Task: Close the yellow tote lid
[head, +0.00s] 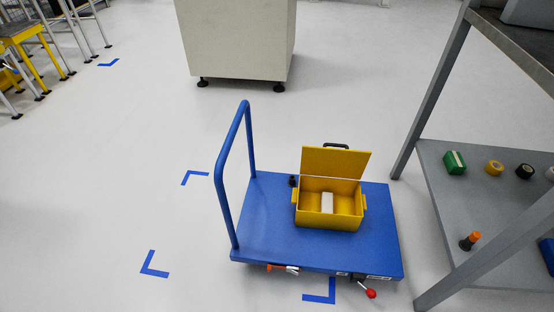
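The yellow tote (321,218) stands on the deck of a blue cart. Its lid (335,162) is open and stands up at the back of the tote. A dark handle (336,146) shows at the lid's top edge. A pale block (327,203) lies inside the tote, and the rest of the visible inside looks empty. Neither of my grippers is in view.
The blue cart (265,225) has a tall push handle (223,190) at its left. A grey shelf (440,200) with tape rolls and small items stands at the right. A beige cabinet (240,40) stands behind.

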